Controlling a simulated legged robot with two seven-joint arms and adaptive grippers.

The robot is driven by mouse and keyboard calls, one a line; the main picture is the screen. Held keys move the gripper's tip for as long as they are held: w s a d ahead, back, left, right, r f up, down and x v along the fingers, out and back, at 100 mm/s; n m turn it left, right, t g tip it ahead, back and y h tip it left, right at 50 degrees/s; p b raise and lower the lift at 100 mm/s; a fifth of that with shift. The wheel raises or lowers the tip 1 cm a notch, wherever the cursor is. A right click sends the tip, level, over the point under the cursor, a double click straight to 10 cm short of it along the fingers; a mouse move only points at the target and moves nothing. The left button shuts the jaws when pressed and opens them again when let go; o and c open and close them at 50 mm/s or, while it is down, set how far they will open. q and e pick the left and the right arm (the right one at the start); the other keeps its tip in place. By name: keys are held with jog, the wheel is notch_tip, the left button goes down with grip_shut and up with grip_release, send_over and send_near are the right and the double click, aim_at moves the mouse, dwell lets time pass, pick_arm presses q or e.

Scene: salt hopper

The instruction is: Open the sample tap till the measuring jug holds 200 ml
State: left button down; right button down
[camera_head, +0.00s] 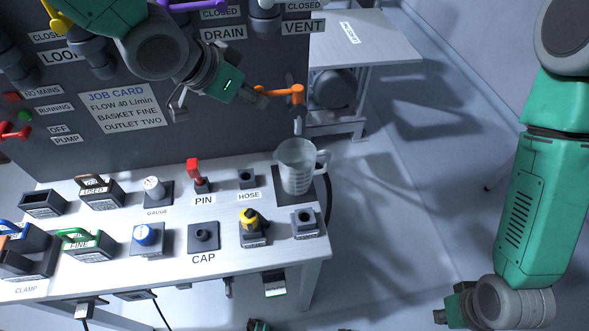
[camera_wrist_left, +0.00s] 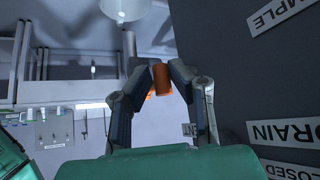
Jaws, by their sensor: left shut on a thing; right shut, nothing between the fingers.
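The sample tap (camera_head: 297,110) sticks out from the right side of the dark panel, with an orange lever handle (camera_head: 283,91) pointing left. My left gripper (camera_head: 262,96) is shut on the handle's left end. In the left wrist view the orange handle (camera_wrist_left: 161,79) sits between the two fingertips. The measuring jug (camera_head: 297,168), clear with a handle on its right, stands upright on a dark pad below the tap's spout. I cannot make out the liquid level or any stream. My right gripper (camera_head: 441,316) is shut and empty at the lower right, away from the bench.
The white bench (camera_head: 110,270) holds several blocks and fittings, including a red pin (camera_head: 194,172) and a yellow-topped part (camera_head: 249,219) near the jug. A job card (camera_head: 125,105) is on the panel. A second table (camera_head: 390,45) stands behind. The floor right of the bench is clear.

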pick_arm(q)
jog(key=shift+s+d+r+n+t+y+b, duration=0.15)
jog(key=shift+s+d+n+t+y+b, duration=0.2)
jog(key=shift+n+b, duration=0.2)
jog(key=shift+s+d+r+n+t+y+b, duration=0.1)
jog(key=shift+s+d+n+t+y+b, duration=0.1)
jog(key=shift+d+n+b, duration=0.3)
jog(key=shift+a, duration=0.1)
jog(key=s+n+y, duration=0.1)
jog(key=d+n+y, duration=0.1)
jog(key=n, duration=0.1)
jog(key=shift+s+d+t, duration=0.3)
jog(key=shift+s+t, duration=0.05)
jog(key=shift+w+a, duration=0.1)
jog(key=shift+a, duration=0.1)
dwell(6.0)
